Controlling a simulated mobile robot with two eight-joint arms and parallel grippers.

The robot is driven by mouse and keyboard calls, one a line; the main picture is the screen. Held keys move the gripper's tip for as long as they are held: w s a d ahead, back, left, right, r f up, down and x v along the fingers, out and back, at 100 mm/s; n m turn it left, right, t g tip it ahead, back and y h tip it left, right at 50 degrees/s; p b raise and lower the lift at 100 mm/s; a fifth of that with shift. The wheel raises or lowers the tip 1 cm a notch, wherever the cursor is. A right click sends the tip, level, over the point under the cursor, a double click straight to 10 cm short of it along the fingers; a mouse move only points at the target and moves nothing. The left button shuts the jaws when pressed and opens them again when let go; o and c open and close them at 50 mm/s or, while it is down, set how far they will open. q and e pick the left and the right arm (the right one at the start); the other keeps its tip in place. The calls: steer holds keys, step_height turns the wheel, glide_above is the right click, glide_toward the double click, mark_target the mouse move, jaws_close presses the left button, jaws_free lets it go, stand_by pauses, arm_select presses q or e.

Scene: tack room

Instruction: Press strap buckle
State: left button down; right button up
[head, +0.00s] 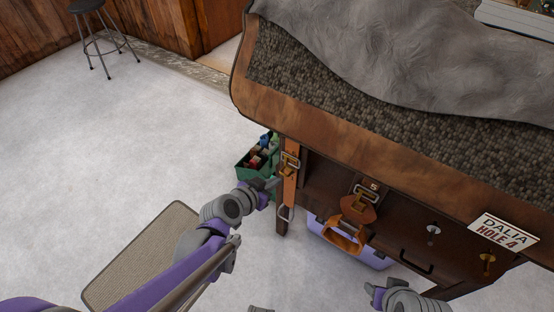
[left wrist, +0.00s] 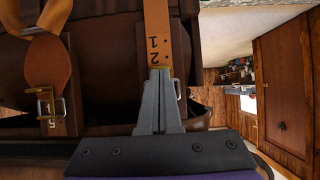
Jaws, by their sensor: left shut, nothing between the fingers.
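An orange leather strap (head: 290,186) hangs down the left front of a dark wooden stand, with a metal buckle (head: 289,163) near its top. A second metal buckle (head: 366,194) sits to the right, above a rounded brown leather tab (head: 358,209). My left gripper (head: 273,185) is shut and empty, close beside the orange strap. In the left wrist view its fingertips (left wrist: 160,74) meet the end of the strap (left wrist: 157,30), marked 1 and 2; I cannot tell whether they touch. A buckle marked 5 (left wrist: 46,104) shows at left. My right gripper (head: 377,293) is low in the head view; its fingers are unclear.
A green box of items (head: 256,172) stands on the floor behind my left gripper. A lilac case (head: 375,258) is under the stand. A sign (head: 505,232), a black handle (head: 417,263) and metal fittings are on the front. A mat (head: 140,255) lies on open floor at left.

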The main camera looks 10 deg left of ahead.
arm_select(q)
steer(key=shift+r, duration=0.15)
arm_select(e)
steer(key=shift+r, duration=0.15)
arm_select(q)
steer(key=shift+r+p, duration=0.65)
steer(key=shift+r, duration=0.05)
arm_select(e)
steer(key=shift+r, duration=0.7)
arm_select(q)
steer(key=shift+s+f, duration=0.1)
arm_select(e)
steer(key=shift+s+f, duration=0.1)
